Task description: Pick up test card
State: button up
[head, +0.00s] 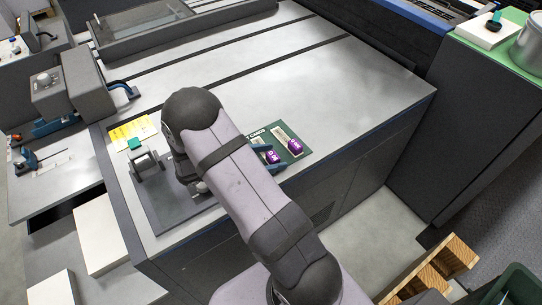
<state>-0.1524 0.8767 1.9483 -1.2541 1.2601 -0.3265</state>
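A dark green mat (301,155) with partly hidden white lettering that reads "CARDS" lies near the right front edge of the grey machine top. Two pale cards with purple labelled blocks are on it. The right block (295,145) is clear of the gripper, and its card (283,134) runs up and left. The left block (272,157) lies between the blue fingers of my gripper (270,158). My arm hides the rest of the gripper and most of the left card. I cannot tell whether the fingers touch the block.
A small grey stand with a green top (135,144) is on a dark plate (176,212) left of my arm. A yellow sheet (133,132) lies behind it. The machine top (340,85) behind and right of the mat is clear.

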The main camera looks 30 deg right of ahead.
jog(key=c, duration=1.1)
jog(key=shift+o, duration=0.2)
jog(key=shift+r, duration=0.15)
jog(key=shift+r+b, duration=0.35)
jog(key=shift+r, duration=4.55)
